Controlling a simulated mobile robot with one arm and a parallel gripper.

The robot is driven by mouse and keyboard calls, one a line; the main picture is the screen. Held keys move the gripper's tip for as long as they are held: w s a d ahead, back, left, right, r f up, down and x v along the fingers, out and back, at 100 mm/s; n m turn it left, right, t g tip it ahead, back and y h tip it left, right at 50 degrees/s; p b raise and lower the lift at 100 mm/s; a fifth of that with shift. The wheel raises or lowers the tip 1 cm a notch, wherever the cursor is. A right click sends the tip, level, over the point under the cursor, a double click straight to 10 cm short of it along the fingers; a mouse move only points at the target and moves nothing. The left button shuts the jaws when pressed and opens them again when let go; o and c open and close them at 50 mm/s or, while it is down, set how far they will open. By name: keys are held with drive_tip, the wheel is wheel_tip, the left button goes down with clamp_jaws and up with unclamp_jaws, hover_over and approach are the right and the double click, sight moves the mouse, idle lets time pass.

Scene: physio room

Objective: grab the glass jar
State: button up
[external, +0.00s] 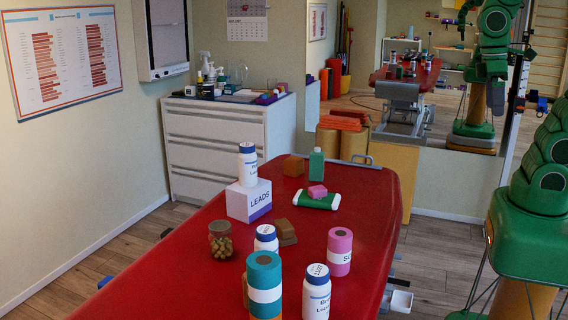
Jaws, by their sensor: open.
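A small see-through jar (220,240) stands upright on the left part of the red treatment table (170,270). Its lower part holds brownish-green round pieces, and its upper part looks reddish from the table behind it. Nothing touches it. A white bottle with a blue lid (265,238) stands a little to its right, and a white box marked LEADS (248,201) is behind it. My green arm rises at the right edge, beyond the table's right side. My gripper is outside the picture.
A teal roll (264,275), a white bottle (316,295) and a pink roll (340,250) stand at the table's near end. Brown blocks (283,230) lie mid-table. A bottle (248,163) tops the box.

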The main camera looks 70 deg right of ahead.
drive_tip(key=w+d+r+t+h, duration=0.1)
drive_tip(key=w+d+t, duration=0.1)
drive_tip(key=w, duration=0.9)
drive_tip(key=w+d+r+t+h, duration=0.1)
drive_tip(key=w+t, duration=0.2)
drive_tip(key=w, duration=0.8)
drive_tip(key=w+a+n+t, duration=0.1)
drive_tip(key=w+a+t, duration=0.1)
drive_tip(key=w, duration=0.6)
drive_tip(key=w+a+n+t, duration=0.1)
drive_tip(key=w+a+t, duration=0.15)
drive_tip(key=w, duration=0.55)
drive_tip(key=n+t+y, duration=0.3)
drive_tip(key=n+y, duration=0.2)
drive_tip(key=y, duration=0.4)
hover_over(228, 235)
drive_tip(key=s+d, duration=0.2)
drive_tip(key=d, duration=0.3)
drive_tip(key=f, duration=3.3)
drive_tip(key=shift+s+d+f, duration=0.1)
drive_tip(key=shift+s+f, duration=0.1)
drive_tip(key=shift+f, duration=0.15)
drive_tip(key=shift+w+a+f+y, duration=0.3)
drive_tip(key=shift+w+a+f, duration=0.3)
drive_tip(key=shift+w+a, duration=0.25)
drive_tip(key=shift+w+a+f, duration=0.9)
drive_tip(key=shift+a+f, duration=0.05)
drive_tip(key=shift+f, duration=0.25)
drive_tip(key=shift+x, duration=0.95)
